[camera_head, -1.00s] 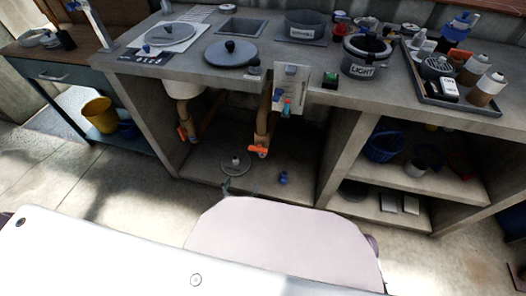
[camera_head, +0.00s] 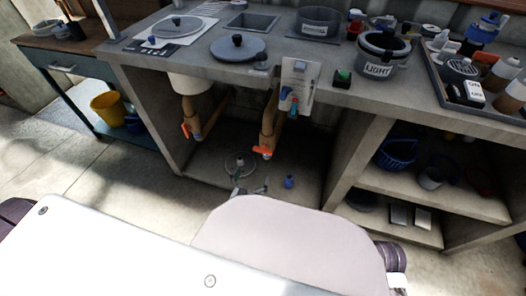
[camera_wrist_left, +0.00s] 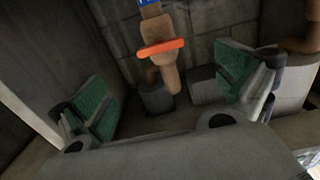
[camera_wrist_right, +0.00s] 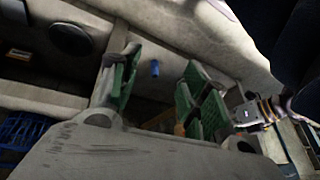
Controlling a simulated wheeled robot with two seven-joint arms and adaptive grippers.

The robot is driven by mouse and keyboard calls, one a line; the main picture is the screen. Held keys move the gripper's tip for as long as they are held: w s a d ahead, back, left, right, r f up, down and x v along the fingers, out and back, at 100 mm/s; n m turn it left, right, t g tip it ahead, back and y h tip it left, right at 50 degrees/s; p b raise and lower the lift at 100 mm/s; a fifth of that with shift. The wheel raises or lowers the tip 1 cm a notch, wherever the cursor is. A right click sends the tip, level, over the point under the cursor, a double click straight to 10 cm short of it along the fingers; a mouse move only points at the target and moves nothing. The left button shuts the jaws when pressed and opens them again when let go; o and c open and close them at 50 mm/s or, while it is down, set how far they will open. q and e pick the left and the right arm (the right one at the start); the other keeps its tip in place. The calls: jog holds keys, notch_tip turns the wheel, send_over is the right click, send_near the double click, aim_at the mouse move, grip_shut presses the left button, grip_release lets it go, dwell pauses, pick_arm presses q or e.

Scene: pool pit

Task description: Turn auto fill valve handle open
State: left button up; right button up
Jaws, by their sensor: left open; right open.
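Two pipes under the counter carry orange valve handles, a left handle (camera_head: 186,131) and a right handle (camera_head: 262,152). I cannot tell from labels which is the auto fill valve. My left gripper (camera_head: 250,185) shows small at the cabinet floor, below the right handle, partly hidden by my body. In the left wrist view, my left gripper (camera_wrist_left: 168,85) is open and empty. An orange handle (camera_wrist_left: 162,47) on a pipe lies ahead between its green-padded fingers, apart from them. My right gripper (camera_wrist_right: 158,88) is open and empty in the right wrist view; it is hidden in the head view.
A small blue object (camera_head: 289,181) stands on the cabinet floor; a blue object also shows in the right wrist view (camera_wrist_right: 155,68). A white panel (camera_head: 298,85) hangs at the counter edge beside the right pipe. Concrete shelves (camera_head: 450,190) hold a blue basket (camera_head: 397,153).

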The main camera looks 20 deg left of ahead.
aim_at(262, 152)
pick_arm(q)
jog(key=shift+w+d+b, duration=0.15)
jog(key=shift+w+b, duration=1.5)
jog(key=shift+w, duration=3.5)
jog(key=shift+w+b, duration=0.3)
jog(key=shift+w, duration=0.5)
jog(key=shift+w+d, duration=0.1)
jog(key=shift+w, duration=0.75)
pick_arm(e)
notch_tip(262, 152, down, 10)
jog(key=a+m+t+y, duration=0.1)
jog(key=a, duration=0.1)
jog(key=shift+w+r+t, duration=0.2)
jog(key=shift+w+t, duration=0.15)
jog(key=shift+t, duration=0.05)
jog(key=shift+a, duration=0.1)
pick_arm(q)
jog(key=c, duration=1)
pick_arm(e)
jog(key=shift+r, duration=0.15)
